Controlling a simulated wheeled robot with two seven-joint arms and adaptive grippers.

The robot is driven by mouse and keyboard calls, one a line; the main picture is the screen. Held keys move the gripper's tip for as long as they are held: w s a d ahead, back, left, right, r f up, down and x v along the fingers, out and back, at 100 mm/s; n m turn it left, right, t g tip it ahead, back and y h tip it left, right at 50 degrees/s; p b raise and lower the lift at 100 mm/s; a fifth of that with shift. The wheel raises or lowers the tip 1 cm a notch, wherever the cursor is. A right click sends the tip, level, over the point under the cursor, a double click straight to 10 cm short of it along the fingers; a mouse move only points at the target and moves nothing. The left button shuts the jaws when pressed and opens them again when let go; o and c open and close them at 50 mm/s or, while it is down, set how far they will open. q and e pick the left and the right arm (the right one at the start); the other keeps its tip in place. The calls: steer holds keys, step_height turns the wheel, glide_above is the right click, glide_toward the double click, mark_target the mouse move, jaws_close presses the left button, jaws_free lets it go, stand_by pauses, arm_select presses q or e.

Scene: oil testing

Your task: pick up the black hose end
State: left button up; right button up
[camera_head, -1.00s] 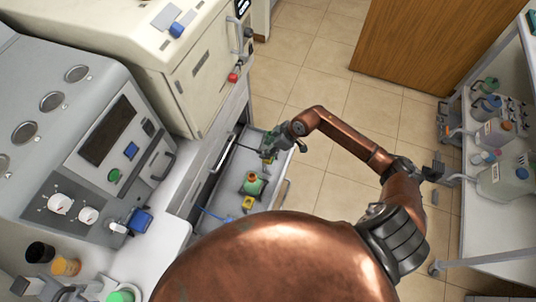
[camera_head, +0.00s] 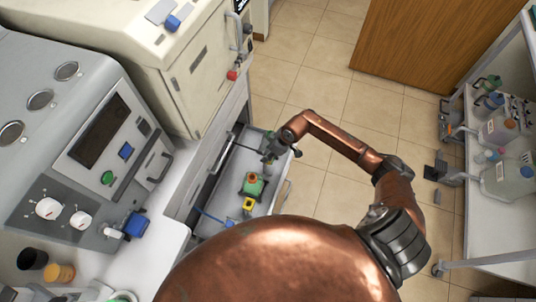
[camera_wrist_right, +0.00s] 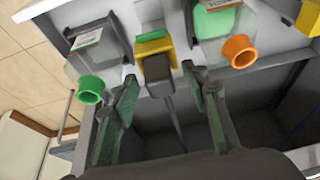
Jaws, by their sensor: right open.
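The black hose end (camera_wrist_right: 158,75) shows in the right wrist view as a dark block against a yellow holder (camera_wrist_right: 154,47), with a thin dark hose (camera_wrist_right: 174,112) running down from it. My right gripper (camera_wrist_right: 159,80) is open, with one green-padded finger on each side of the dark block. I cannot tell whether either finger touches it. In the head view my right gripper (camera_head: 274,150) is over the open drawer (camera_head: 222,192), and the hose end is too small to make out there. My left gripper is not in view.
A bottle with a green cap (camera_wrist_right: 90,89) and one with an orange cap (camera_wrist_right: 240,51) stand close on either side of the holder. A cream cabinet (camera_head: 196,65) and a grey panel machine (camera_head: 85,140) border the drawer. Tiled floor (camera_head: 300,65) lies open beyond.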

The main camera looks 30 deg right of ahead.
steer(key=shift+r, duration=0.1)
steer(key=shift+c, duration=0.6)
jaws_close()
